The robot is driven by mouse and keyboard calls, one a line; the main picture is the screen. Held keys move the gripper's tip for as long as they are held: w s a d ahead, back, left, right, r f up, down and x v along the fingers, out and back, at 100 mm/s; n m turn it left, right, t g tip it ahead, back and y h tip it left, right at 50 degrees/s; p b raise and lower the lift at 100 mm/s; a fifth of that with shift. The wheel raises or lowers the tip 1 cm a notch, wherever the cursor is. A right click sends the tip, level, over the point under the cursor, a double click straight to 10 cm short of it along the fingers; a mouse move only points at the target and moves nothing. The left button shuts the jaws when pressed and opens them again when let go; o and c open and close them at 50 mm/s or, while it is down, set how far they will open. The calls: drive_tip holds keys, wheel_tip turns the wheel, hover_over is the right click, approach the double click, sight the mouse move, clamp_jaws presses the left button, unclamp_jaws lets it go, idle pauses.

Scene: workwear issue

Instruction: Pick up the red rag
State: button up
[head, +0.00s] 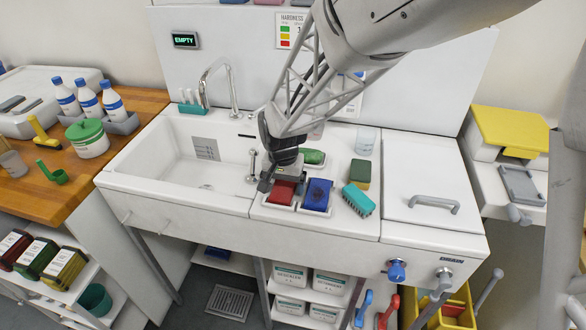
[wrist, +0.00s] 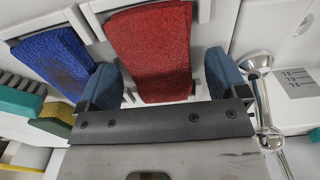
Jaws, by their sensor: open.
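The red rag (head: 281,194) lies in a small white tray on the counter strip just right of the sink basin. In the wrist view, the red rag (wrist: 152,45) fills the upper middle. My gripper (head: 283,183) is over its back end in the head view and partly hides it. In the wrist view, the blue-padded fingers of my gripper (wrist: 163,82) are open, one on each side of the rag's near end. I cannot tell whether they touch it. Nothing is held.
A blue rag (head: 317,195) lies in the tray directly to the right. A green item (head: 313,157) lies behind. A teal brush (head: 358,199) and a sponge (head: 360,173) are farther right. The sink basin (head: 182,160) and a chrome lever (wrist: 262,95) are close on the other side.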

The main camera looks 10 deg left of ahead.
sight(284, 185)
drive_tip(key=c, duration=1)
drive_tip(key=shift+r, duration=0.1)
drive_tip(key=shift+r, duration=0.7)
wheel_tip(284, 185, up, 2)
drive_tip(key=shift+r, duration=0.1)
drive_tip(key=s+d, duration=0.3)
drive_tip(key=s, duration=0.1)
drive_tip(key=s+d+r, duration=0.1)
drive_tip(key=s+d, duration=0.1)
drive_tip(key=s, duration=0.3)
drive_tip(key=s+d, duration=0.3)
drive_tip(key=s, duration=0.1)
drive_tip(key=shift+s+d+r, duration=0.15)
drive_tip(key=shift+s+d, duration=0.1)
drive_tip(key=shift+d, duration=0.05)
